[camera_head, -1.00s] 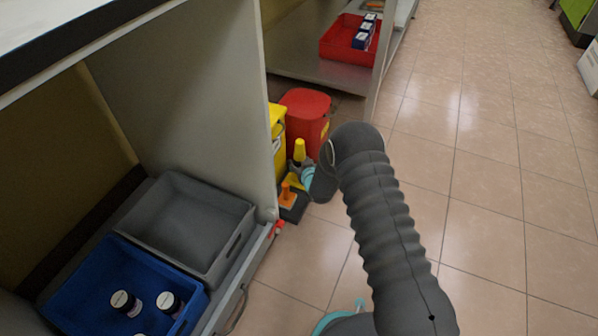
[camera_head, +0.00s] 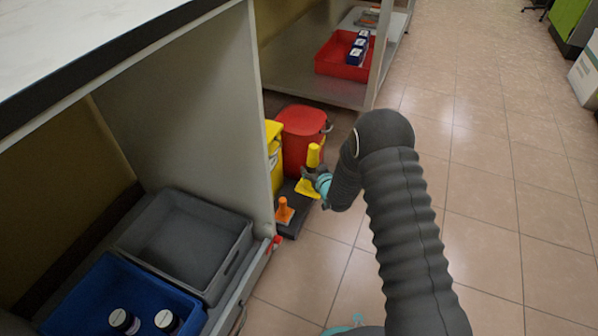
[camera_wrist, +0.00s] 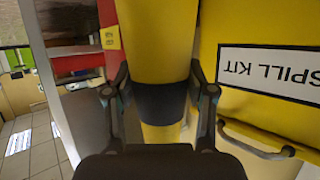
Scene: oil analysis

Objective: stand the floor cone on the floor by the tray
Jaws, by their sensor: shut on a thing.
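The yellow floor cone (camera_head: 313,157), with a dark band and a yellow base, is upright at the right side of the dark low tray (camera_head: 290,229). My gripper (camera_head: 322,182) is shut on it from the right, around the band. In the wrist view the cone (camera_wrist: 158,45) stands between the two fingers of my gripper (camera_wrist: 160,95). The cone seems raised a little over the tray; the gap under its base cannot be told. A smaller orange cone (camera_head: 284,211) stands on the tray's near part.
A red bin (camera_head: 302,130) and a yellow spill kit box (camera_head: 274,155) stand close behind and left of the cone. A grey bench panel (camera_head: 200,130) is at left, with grey (camera_head: 185,245) and blue (camera_head: 80,295) crates below. Tiled floor (camera_head: 480,200) at right is clear.

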